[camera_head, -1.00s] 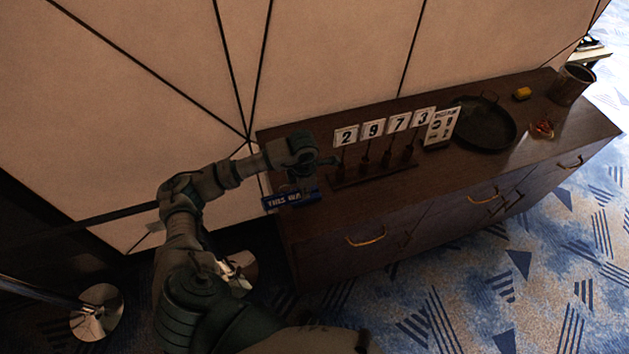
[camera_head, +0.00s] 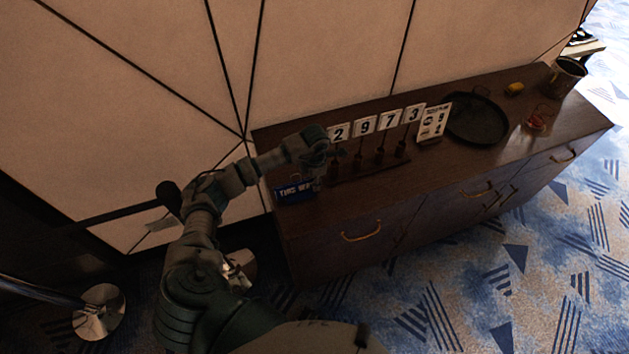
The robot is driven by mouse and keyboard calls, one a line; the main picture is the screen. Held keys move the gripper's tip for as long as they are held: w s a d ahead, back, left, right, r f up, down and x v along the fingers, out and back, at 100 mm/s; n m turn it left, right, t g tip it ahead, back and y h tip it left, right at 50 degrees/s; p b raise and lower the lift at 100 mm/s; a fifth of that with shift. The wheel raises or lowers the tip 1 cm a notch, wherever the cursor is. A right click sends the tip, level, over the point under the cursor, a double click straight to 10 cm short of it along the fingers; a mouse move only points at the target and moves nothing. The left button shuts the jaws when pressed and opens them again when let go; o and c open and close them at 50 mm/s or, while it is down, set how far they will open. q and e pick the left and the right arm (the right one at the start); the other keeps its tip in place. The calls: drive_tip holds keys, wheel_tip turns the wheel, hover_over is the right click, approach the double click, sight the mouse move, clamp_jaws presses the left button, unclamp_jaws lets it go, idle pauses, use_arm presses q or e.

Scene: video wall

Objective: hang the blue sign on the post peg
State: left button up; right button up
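The blue sign (camera_head: 293,191) with white "THIS WAY" lettering is at the left end of the dark cabinet, just below my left gripper (camera_head: 326,170). The gripper's dark fingers reach down to the sign's right end and appear closed on it; the exact contact is too dark to see. A dark post top (camera_head: 169,195) with a belt running left stands behind my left forearm. My arm hides much of the post, and I cannot make out a peg. My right gripper is not in view.
On the cabinet (camera_head: 372,205), a rack with number cards (camera_head: 364,125) stands close right of my gripper. Beyond it are a white card (camera_head: 433,122), a dark round tray (camera_head: 478,119), a yellow item (camera_head: 514,89) and a metal cup (camera_head: 566,76). A stanchion base (camera_head: 99,311) is lower left.

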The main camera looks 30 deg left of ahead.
use_arm(q)
drive_tip(key=shift+d, duration=0.25)
drive_tip(key=shift+f, duration=0.15)
drive_tip(key=shift+a+r, duration=0.15)
drive_tip(key=shift+r, duration=0.2)
wheel_tip(320, 180, up, 17)
drive_tip(key=b, duration=0.1)
drive_tip(key=shift+f+b, duration=0.15)
drive_tip(key=shift+b, duration=0.15)
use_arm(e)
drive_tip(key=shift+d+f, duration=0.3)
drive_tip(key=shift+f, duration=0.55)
use_arm(q)
drive_tip(key=shift+s, duration=0.1)
